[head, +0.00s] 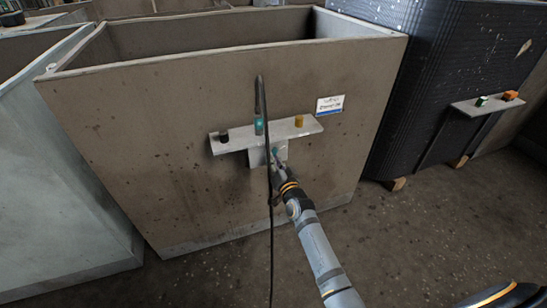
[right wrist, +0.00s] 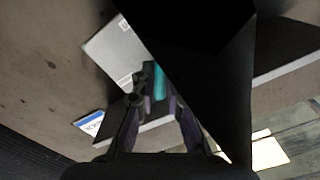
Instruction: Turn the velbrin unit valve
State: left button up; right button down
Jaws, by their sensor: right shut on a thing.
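The brown, open-topped unit (head: 160,150) stands in the middle of the head view, with a pale bracket shelf (head: 240,141) on its front. A small plate hangs below the shelf's middle. My right gripper (head: 279,156) is at this plate, just below the shelf. It is shut on a small teal part, apparently the valve handle (right wrist: 159,83), seen between the fingers in the right wrist view. Fingers and a dark fitting hide some of it. The lettering on the unit's white label (head: 330,105) is too small to read. My left gripper is not in view.
Black (head: 223,136), teal (head: 259,126) and orange (head: 299,121) pieces stand on the shelf. A dark cable (head: 270,250) hangs in front. A dark ribbed tank (head: 425,90) with its own shelf (head: 475,108) is at right, a grey bin (head: 60,190) at left. Open floor lies in front.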

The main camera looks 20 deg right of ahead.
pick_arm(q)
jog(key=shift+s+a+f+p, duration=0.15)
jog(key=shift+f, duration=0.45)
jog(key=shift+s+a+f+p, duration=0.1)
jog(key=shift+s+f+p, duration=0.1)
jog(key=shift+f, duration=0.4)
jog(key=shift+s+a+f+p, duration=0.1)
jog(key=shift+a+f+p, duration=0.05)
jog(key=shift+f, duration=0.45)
pick_arm(e)
jog(key=shift+d+f+m, duration=0.1)
jog(key=shift+f+m, duration=0.05)
jog(key=shift+m, duration=5.35)
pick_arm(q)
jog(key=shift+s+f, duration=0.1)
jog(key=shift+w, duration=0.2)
pick_arm(e)
jog(key=c, duration=1.4)
grip_release()
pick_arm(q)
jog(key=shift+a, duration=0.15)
pick_arm(e)
jog(key=shift+s, duration=0.1)
jog(key=s, duration=1.2)
jog(key=shift+d, duration=0.2)
